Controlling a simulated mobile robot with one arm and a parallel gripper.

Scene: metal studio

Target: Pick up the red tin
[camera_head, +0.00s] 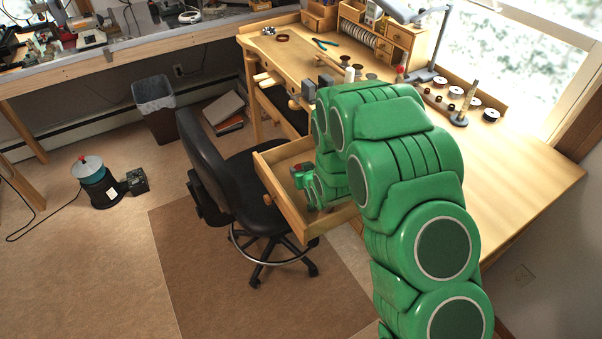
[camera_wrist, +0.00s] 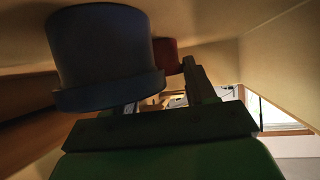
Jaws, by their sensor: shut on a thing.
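My gripper (camera_head: 301,173) is inside the open wooden drawer (camera_head: 284,212) of the workbench. Small red parts of the red tin (camera_head: 297,168) show at its fingertips. In the wrist view the red tin (camera_wrist: 167,56) is in the upper middle, partly hidden behind a larger blue-grey tin. One dark finger of my gripper (camera_wrist: 187,78) reaches up beside the red tin; the other finger is mostly hidden by the blue-grey tin. The gripper is shut on the red tin. Whether the tin touches the drawer floor cannot be told.
The blue-grey tin (camera_wrist: 105,55) stands close in front of the wrist camera. Drawer walls surround my gripper closely. A black office chair (camera_head: 240,180) stands left of the drawer. The workbench top (camera_head: 490,170) above carries a lamp, spools and tools. The carpet at the left is largely clear.

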